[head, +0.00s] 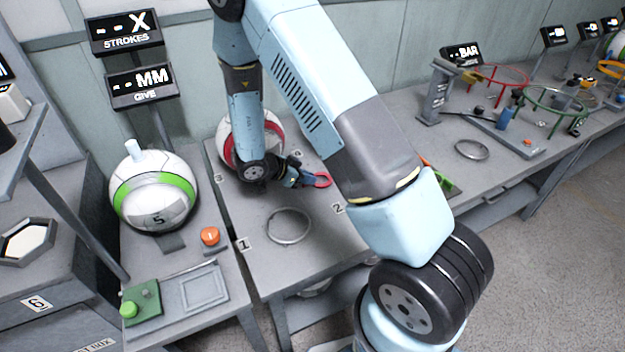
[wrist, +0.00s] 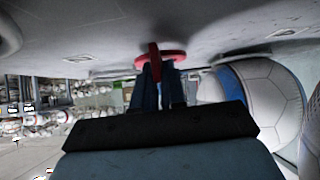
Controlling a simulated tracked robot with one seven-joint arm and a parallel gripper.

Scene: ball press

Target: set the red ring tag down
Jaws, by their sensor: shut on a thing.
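The red ring tag (head: 322,180) is at the tip of my gripper (head: 306,180) in the head view, just above or at the grey table top (head: 262,214); I cannot tell whether it touches. In the wrist view the red tag (wrist: 172,56) is gripped between the two dark blue fingers of my gripper (wrist: 158,72), close to the grey surface. My gripper is shut on the tag. My arm hides part of the table to the right of it.
A white ball with a red band (head: 278,135) stands right behind my wrist. A grey metal ring (head: 289,226) lies in front on the table, with bare room around it. A green-banded ball (head: 153,190) and an orange button (head: 210,236) are on the left bench.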

